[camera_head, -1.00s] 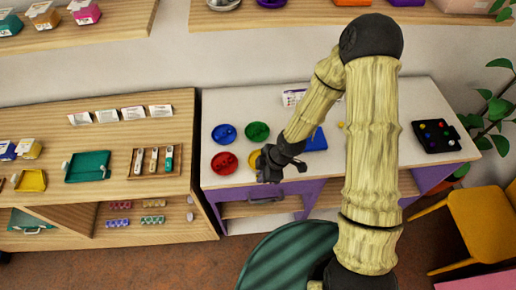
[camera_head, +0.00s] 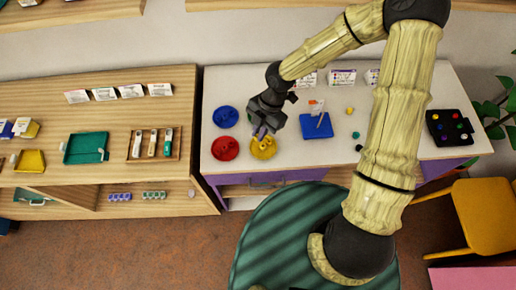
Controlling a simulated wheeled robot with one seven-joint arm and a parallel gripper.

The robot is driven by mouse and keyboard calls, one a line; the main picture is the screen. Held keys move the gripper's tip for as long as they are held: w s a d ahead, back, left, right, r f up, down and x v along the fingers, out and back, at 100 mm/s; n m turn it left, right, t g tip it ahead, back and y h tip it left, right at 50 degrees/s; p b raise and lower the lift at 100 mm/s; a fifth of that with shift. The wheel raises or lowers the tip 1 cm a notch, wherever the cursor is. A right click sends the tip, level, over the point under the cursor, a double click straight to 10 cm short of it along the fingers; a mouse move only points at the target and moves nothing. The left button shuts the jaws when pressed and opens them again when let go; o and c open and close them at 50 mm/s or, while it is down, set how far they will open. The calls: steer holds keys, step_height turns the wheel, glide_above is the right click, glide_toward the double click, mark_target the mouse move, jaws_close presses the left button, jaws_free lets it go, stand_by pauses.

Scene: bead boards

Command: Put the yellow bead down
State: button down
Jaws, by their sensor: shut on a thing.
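My gripper (camera_head: 262,132) points down over the back part of the yellow dish (camera_head: 263,153) on the white table. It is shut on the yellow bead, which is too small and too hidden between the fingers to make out. I cannot tell whether the fingertips touch the dish. Another small yellow bead (camera_head: 350,111) lies loose on the table to the right of the blue board.
A blue dish (camera_head: 226,117) and a red dish (camera_head: 225,146) stand left of my gripper. The blue board (camera_head: 317,126) lies to its right. Teal (camera_head: 356,134) and black beads (camera_head: 359,148) lie loose. A black tray (camera_head: 437,139) stands far right.

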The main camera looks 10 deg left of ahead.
glide_above(256, 153)
steer(key=w+d, duration=0.1)
step_height(256, 153, down, 6)
steer(key=shift+r+p, duration=0.1)
steer(key=shift+p, duration=0.25)
steer(key=shift+f+p, duration=0.4)
steer(key=shift+f, duration=1.5)
steer(key=shift+f, duration=0.2)
steer(key=c, duration=1.9)
jaws_free()
steer(key=shift+o, duration=0.7)
steer(key=shift+w, duration=0.1)
